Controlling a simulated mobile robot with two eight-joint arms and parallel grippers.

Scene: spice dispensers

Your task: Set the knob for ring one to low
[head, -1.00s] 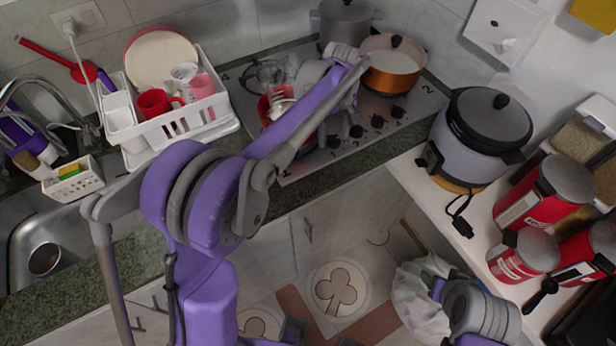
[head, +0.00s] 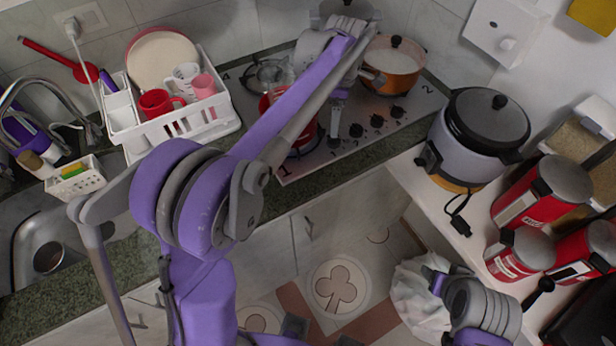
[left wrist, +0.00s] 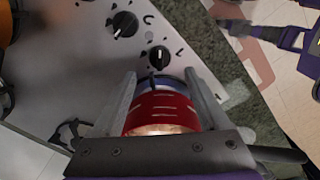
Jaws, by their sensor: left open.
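The stove top (head: 315,168) has a row of black knobs along its front. The knob nearest the printed 1 (head: 333,141) is close below my left gripper (head: 337,112). In the left wrist view, two knobs (left wrist: 158,57) (left wrist: 124,22) show beyond the fingertips. My left gripper (left wrist: 163,82) is open. A red cylindrical thing with a bluish rim (left wrist: 162,108) shows between its fingers; I cannot tell whether they touch it. A red pot (head: 303,142) stands at the front left ring, partly behind my arm. My right gripper (left wrist: 238,28) is away over the floor.
An orange pot (head: 391,75) stands at the back right of the stove. A white dish rack (head: 190,118) is left of it. A cooker (head: 470,145) and red canisters (head: 530,195) stand on the right counter. Open floor lies in front.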

